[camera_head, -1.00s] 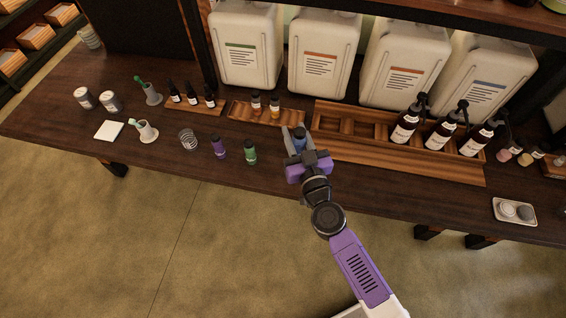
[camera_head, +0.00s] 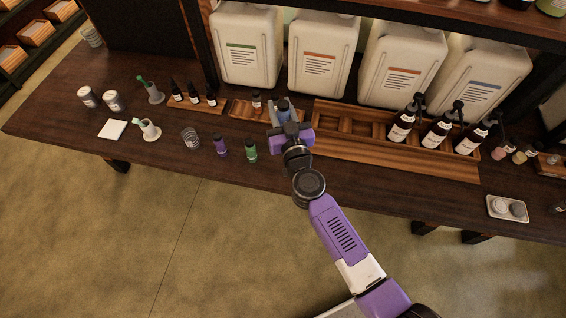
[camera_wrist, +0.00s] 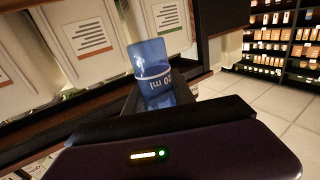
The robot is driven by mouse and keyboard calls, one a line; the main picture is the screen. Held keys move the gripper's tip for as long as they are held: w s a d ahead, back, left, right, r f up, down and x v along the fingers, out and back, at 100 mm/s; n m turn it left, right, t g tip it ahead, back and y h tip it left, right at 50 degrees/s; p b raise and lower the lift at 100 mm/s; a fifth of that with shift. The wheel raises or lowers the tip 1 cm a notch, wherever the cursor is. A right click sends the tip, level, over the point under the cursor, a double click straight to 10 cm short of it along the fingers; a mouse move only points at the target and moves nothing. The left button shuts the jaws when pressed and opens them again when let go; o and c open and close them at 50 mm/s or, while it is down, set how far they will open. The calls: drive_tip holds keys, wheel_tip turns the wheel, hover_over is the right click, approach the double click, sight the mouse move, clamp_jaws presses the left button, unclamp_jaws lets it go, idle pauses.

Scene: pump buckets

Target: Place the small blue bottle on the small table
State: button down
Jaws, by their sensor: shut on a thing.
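The small blue bottle (camera_wrist: 151,68) is between the fingers of my gripper (camera_head: 279,117). In the wrist view it fills the middle, tilted, with white lettering on its side. In the head view only a bit of the blue bottle (camera_head: 283,104) shows at the fingertips, over the dark wooden table (camera_head: 60,120) by the small wooden tray (camera_head: 240,108). My gripper is shut on the bottle. The gripper hides part of the bottle and of the tray. I cannot tell which surface, if any, is the small table.
A purple bottle (camera_head: 221,147) and a green bottle (camera_head: 250,150) stand left of my gripper. A long wooden rack (camera_head: 400,160) with dark pump bottles (camera_head: 436,132) lies to the right. Large white canisters (camera_head: 324,60) stand behind. The table's front middle is clear.

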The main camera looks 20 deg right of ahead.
wheel_tip(320, 180, down, 20)
drive_tip(key=b, duration=1)
drive_tip(key=shift+r, duration=0.2)
drive_tip(key=shift+f, duration=0.2)
drive_tip(key=c, duration=1.1)
unclamp_jaws()
drive_tip(key=shift+o, duration=0.2)
drive_tip(key=shift+f+b, duration=0.1)
drive_tip(key=shift+b, duration=0.3)
drive_tip(key=s, duration=0.2)
drive_tip(key=s+a, duration=0.1)
drive_tip(key=s, duration=0.2)
drive_tip(key=s+p, duration=0.1)
drive_tip(key=s, duration=0.1)
drive_tip(key=shift+s+a, duration=0.25)
drive_tip(key=shift+a, duration=0.05)
drive_tip(key=shift+s, duration=0.1)
